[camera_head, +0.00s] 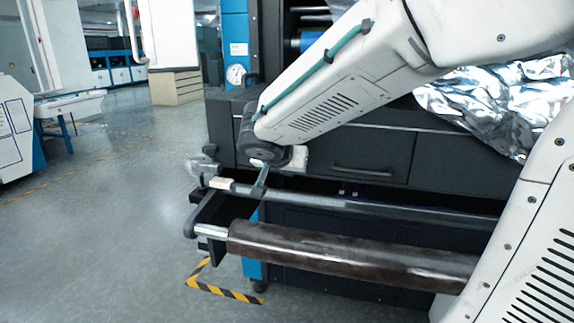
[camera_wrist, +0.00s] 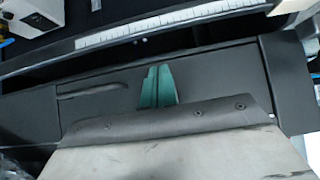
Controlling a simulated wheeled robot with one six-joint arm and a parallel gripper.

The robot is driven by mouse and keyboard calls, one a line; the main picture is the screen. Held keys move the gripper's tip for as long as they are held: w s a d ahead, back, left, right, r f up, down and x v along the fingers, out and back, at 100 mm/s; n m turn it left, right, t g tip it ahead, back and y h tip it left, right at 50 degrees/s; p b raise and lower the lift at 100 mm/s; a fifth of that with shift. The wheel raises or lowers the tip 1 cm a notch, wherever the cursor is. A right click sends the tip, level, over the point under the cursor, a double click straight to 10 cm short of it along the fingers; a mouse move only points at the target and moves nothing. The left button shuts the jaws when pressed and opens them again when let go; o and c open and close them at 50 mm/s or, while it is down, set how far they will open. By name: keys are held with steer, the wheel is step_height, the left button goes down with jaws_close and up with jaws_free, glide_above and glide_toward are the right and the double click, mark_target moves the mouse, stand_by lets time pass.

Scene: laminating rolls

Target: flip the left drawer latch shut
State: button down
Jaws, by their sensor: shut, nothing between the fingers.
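My gripper (camera_head: 261,187) is shut and empty in the head view, pointing down near the left end of the grey bar. In the wrist view its two teal fingers (camera_wrist: 156,84) lie side by side in front of a dark drawer panel (camera_wrist: 210,75). In the head view, a grey fitting (camera_head: 203,167) stands at the bar's left end, left of my gripper. I cannot tell whether it is the left latch or how it is set. My arm hides part of the left drawer front. The fingertips appear close to the bar; contact is unclear.
The grey bar (camera_head: 330,202) runs across the machine front, above a dark brown roll (camera_head: 340,255). A black drawer front with a recessed handle (camera_head: 362,171) is right of my gripper. Crumpled silver film (camera_head: 500,100) lies at the right. Open floor (camera_head: 110,220) is at the left.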

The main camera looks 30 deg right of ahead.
steer(key=s+a, duration=0.5)
steer(key=a, duration=0.1)
steer(key=shift+s, duration=0.25)
steer(key=shift+a, duration=0.1)
steer(key=s+n, duration=0.1)
steer(key=s+f+n+g, duration=0.1)
steer(key=n, duration=0.1)
steer(key=s+f+n+g, duration=0.1)
steer(key=s, duration=0.1)
steer(key=shift+f+n+y, duration=0.15)
steer(key=shift+n+y, duration=0.15)
steer(key=shift+n, duration=0.1)
steer(key=s+n+g+y, duration=0.3)
steer(key=s+y, duration=0.3)
steer(key=s, duration=1.1)
steer(key=shift+a+n, duration=0.45)
steer(key=shift+n, duration=0.35)
steer(key=shift+s, duration=0.1)
